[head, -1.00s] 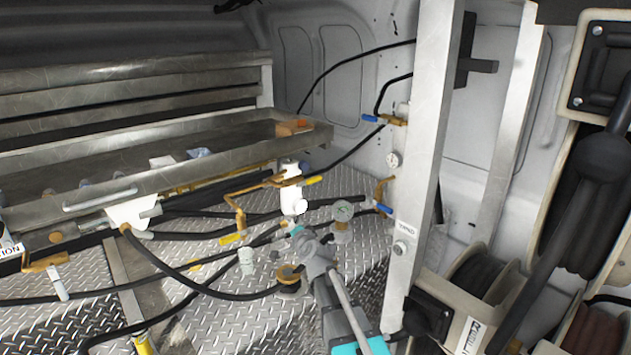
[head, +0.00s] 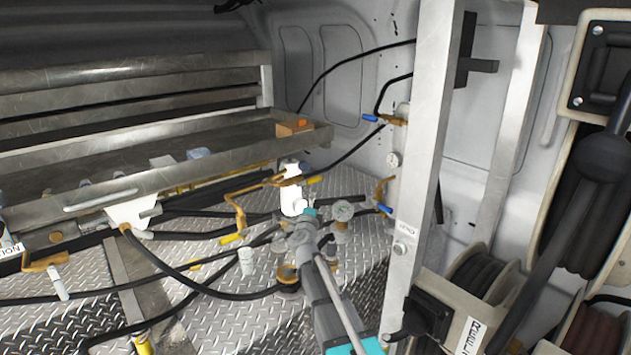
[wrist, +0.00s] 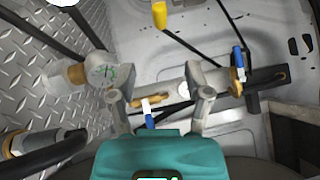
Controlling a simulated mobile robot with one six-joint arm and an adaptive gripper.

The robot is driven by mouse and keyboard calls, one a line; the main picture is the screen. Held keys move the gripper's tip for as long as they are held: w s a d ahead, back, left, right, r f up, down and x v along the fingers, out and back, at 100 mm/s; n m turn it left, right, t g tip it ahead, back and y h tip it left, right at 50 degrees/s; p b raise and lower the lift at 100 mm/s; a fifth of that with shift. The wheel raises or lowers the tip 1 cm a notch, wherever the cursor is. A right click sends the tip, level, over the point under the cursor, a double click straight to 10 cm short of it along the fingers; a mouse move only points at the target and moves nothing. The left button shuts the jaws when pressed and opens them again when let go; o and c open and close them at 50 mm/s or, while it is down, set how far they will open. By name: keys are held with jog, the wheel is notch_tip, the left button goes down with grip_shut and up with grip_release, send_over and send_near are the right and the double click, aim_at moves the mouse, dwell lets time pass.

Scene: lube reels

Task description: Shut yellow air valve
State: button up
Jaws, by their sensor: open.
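The other yellow handle (head: 232,238) is lower left, on a second brass fitting. I cannot tell which one is the air valve. In the wrist view a yellow handle (wrist: 160,14) is at the top, beyond the fingertips. My gripper (wrist: 160,97) is open, with a brass valve with a blue handle (wrist: 151,120) visible between the fingers. In the head view my gripper (head: 305,218) is below the upper yellow handle and partly hidden by my arm.
A metal post (head: 425,150) stands to the right. Black hoses cross the diamond-plate surface (head: 230,320). A blue-handled valve (head: 385,208) is near the post.

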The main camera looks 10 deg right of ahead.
aim_at(315, 179)
jog(key=p+x, duration=0.2)
jog(key=x, duration=1.1)
jog(key=shift+w, duration=0.4)
grip_shut()
